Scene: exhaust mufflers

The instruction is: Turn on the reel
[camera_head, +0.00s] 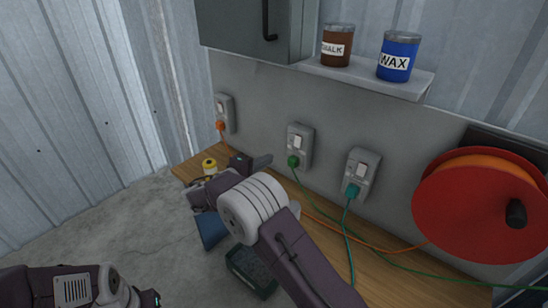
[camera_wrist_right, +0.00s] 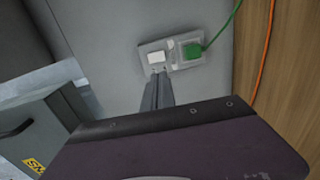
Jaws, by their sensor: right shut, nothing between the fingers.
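A red reel (camera_head: 478,208) wound with orange hangs on the wall at the right. Three grey switched sockets are on the wall: a left one (camera_head: 224,112) with an orange plug, a middle one (camera_head: 300,142) with a green plug (camera_head: 293,161), and a right one (camera_head: 361,172) with a teal plug (camera_head: 351,190). My right gripper (camera_head: 265,160) is shut and empty, left of the middle socket. In the right wrist view its fingers (camera_wrist_right: 157,82) point at the socket with the green plug (camera_wrist_right: 193,51), close to its white switch (camera_wrist_right: 156,57); contact is unclear. My left gripper is out of view.
Orange, green and teal cables run along the wooden bench (camera_head: 385,275). A grey cabinet (camera_head: 245,28) and a shelf (camera_head: 365,76) with brown (camera_head: 337,45) and blue (camera_head: 398,56) cans are above. A yellow-topped item (camera_head: 209,167) stands at the bench's left end.

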